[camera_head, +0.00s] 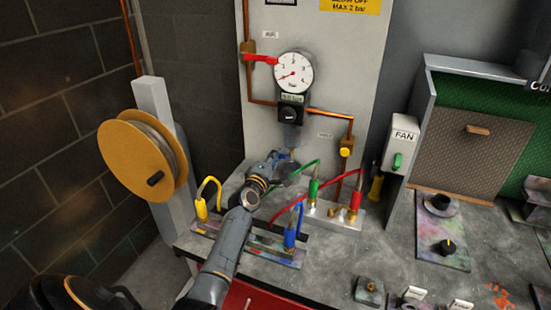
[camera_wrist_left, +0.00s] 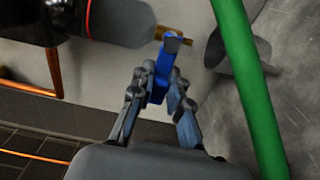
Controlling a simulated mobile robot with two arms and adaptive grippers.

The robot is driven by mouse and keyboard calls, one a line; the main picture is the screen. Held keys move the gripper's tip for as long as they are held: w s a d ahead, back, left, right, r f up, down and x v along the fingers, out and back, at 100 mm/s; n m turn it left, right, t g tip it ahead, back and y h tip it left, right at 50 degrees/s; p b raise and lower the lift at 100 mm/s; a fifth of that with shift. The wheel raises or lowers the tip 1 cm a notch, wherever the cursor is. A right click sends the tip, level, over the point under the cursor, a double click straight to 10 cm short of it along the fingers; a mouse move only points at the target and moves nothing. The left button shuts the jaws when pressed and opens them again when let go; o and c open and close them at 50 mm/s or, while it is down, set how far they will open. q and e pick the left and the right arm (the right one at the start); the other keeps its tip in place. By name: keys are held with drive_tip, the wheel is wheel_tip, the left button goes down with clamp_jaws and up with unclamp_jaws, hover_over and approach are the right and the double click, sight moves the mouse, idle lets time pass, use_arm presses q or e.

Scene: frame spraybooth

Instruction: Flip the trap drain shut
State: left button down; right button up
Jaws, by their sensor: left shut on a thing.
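In the left wrist view, the blue drain lever (camera_wrist_left: 160,80) sits between the fingertips of my left gripper (camera_wrist_left: 161,82), which is shut on it. A short brass stub (camera_wrist_left: 187,40) shows beside the lever's far end. The dark rounded trap bowl (camera_wrist_left: 118,20) is just to the left. In the head view, my left gripper (camera_head: 281,160) is below the pressure gauge (camera_head: 293,72) and black regulator (camera_head: 290,114), close to the wall panel. The lever is too small and covered there to judge its angle. My right gripper is not in view.
A green hose (camera_wrist_left: 246,80) runs close beside the gripper in the wrist view. In the head view, green, red, blue and yellow (camera_head: 200,209) hose fittings surround my left arm. A yellow reel (camera_head: 142,161) stands left; a FAN switch box (camera_head: 401,143) is right.

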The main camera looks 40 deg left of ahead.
use_arm(q)
drive_tip(key=c, duration=1.3)
unclamp_jaws()
drive_tip(key=shift+s, duration=0.1)
drive_tip(key=v, duration=1.2)
